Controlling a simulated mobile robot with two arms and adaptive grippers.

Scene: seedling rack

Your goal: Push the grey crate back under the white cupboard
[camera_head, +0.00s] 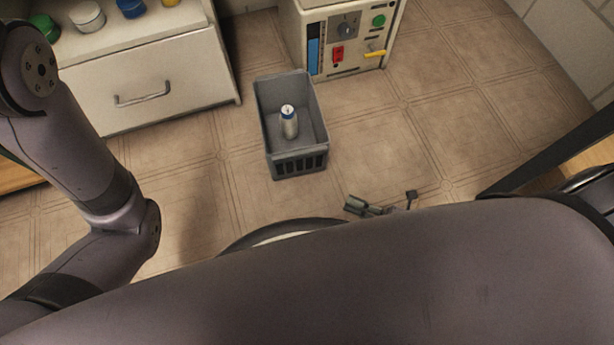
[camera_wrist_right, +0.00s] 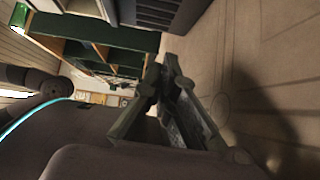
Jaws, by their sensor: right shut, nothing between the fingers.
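In the right wrist view the gripper (camera_wrist_right: 168,72) is shut and empty, with the crate's dark slatted side (camera_wrist_right: 150,14) beyond. My left gripper is out of view.
A white machine with a control panel (camera_head: 345,45) stands just behind the crate. Several jars, one of them green (camera_head: 45,27), are on top of the cupboard. The floor to the right of the crate (camera_head: 430,120) is clear. A dark-edged wooden piece (camera_head: 590,160) is at right.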

